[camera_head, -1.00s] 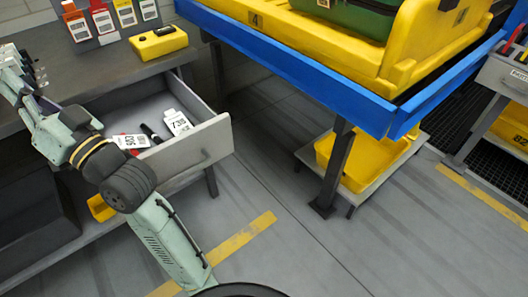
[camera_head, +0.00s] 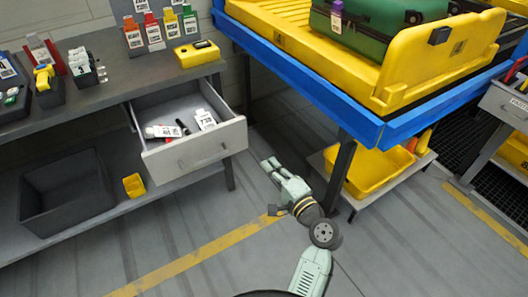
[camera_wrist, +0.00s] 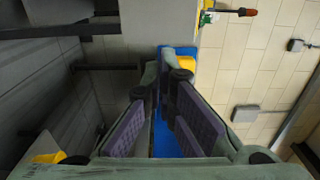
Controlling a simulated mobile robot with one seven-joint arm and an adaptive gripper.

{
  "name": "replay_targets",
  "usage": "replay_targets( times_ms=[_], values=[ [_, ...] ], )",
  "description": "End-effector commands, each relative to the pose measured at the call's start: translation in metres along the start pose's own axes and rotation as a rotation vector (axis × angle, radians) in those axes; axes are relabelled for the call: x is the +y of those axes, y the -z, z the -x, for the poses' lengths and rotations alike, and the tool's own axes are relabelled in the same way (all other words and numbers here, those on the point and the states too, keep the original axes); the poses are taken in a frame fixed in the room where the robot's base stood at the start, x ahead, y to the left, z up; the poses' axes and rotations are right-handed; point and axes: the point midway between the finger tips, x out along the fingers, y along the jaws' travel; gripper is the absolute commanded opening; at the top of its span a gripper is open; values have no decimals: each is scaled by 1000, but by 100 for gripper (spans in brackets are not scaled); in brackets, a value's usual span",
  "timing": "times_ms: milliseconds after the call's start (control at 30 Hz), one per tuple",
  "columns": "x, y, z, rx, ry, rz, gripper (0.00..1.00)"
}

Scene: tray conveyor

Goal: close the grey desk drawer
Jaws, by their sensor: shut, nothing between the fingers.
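The grey desk drawer (camera_head: 198,152) is pulled out from under the desk in the head view. Inside it lie white labelled items (camera_head: 204,119) and a dark item. My gripper (camera_head: 270,164) is shut and empty, to the right of the drawer front and apart from it in the picture. The drawer's handle shows on its front panel. In the wrist view my gripper's fingers (camera_wrist: 165,78) fill the middle. A pale grey surface is at the top there; I cannot tell whether it is the drawer.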

Motion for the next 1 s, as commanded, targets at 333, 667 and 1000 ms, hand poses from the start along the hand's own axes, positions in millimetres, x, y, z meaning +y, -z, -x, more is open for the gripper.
replay_targets(
  times_ms=[333,667,1000],
  values=[
    [-5,-1,-73,-4,0,5,0],
    [-3,-1,-122,-2,1,6,0],
    [-1,-1,-129,0,1,6,0]
  ],
)
